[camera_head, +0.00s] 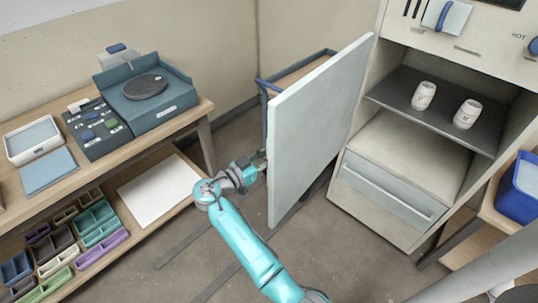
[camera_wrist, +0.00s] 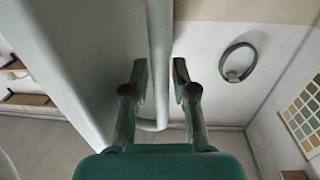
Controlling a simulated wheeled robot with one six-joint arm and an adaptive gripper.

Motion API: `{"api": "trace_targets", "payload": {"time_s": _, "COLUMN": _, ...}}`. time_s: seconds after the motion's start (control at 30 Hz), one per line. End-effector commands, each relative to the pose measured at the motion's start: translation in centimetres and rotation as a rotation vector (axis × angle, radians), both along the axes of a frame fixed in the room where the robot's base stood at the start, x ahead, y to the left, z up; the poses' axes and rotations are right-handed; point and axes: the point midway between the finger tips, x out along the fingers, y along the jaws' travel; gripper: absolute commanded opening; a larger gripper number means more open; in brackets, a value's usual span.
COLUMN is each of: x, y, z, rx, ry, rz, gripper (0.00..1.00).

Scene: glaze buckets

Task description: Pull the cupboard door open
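The cupboard door (camera_head: 305,130) is a pale grey-green panel standing wide open, swung out from the cupboard's left side. In the wrist view its face (camera_wrist: 85,60) fills the left. The pale vertical door handle (camera_wrist: 160,60) runs down between my fingers, its lower end curving toward the door. My gripper (camera_wrist: 160,75) is closed in around the handle, one finger close against each side. In the head view my gripper (camera_head: 262,158) is at the left face of the door, and the handle is hidden there.
The open cupboard (camera_head: 430,130) has a dark shelf (camera_head: 395,92) with two white jars and a drawer (camera_head: 385,192) below. A bench (camera_head: 205,108) with trays and a scale stands left. A blue-railed cart (camera_head: 265,85) is behind the door. A blue bucket (camera_head: 518,200) is right.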

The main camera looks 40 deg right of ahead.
Motion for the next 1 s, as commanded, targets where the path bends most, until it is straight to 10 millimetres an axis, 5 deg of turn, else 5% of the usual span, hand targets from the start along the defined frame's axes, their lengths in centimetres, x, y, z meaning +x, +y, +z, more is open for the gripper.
{"api": "trace_targets", "payload": {"time_s": 0.6, "x": -0.5, "y": 10.0, "z": 0.0, "rx": 0.000, "ry": 0.000, "rz": 0.004, "gripper": 0.27}}
{"api": "trace_targets", "payload": {"time_s": 1.0, "x": -0.7, "y": 11.9, "z": 0.0, "rx": 0.000, "ry": 0.001, "rz": 0.000, "gripper": 0.27}}
